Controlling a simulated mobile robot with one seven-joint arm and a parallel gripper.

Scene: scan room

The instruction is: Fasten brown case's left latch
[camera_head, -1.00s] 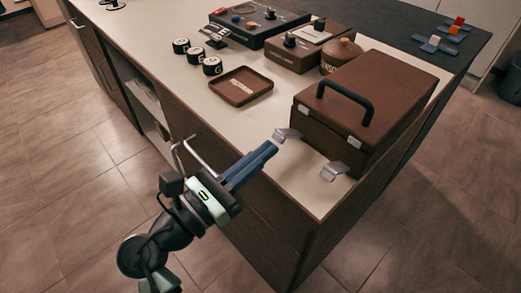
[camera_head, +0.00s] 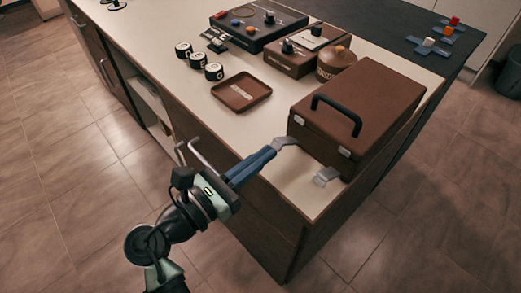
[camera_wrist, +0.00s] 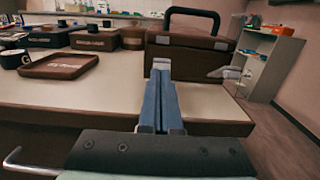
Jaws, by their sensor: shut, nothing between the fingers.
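The brown case (camera_head: 372,98) stands on the right end of the counter with its lid down and its black handle (camera_head: 337,114) raised. Its left latch (camera_head: 286,141) is a silver flap sticking outward from the front, below a small catch plate (camera_head: 299,120) on the lid. The right latch (camera_head: 326,177) also sticks outward. My gripper (camera_head: 273,151) is shut and empty, its blue fingertips at the left latch's outer end. In the wrist view the fingertips (camera_wrist: 161,76) overlap the left latch (camera_wrist: 162,64); whether they touch is unclear.
A brown tray (camera_head: 241,105) lies left of the case, with several black-and-white cups (camera_head: 214,71) behind it. A round brown jar (camera_head: 335,63) and a brown box (camera_head: 308,58) stand behind the case. The counter's front edge runs below my gripper.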

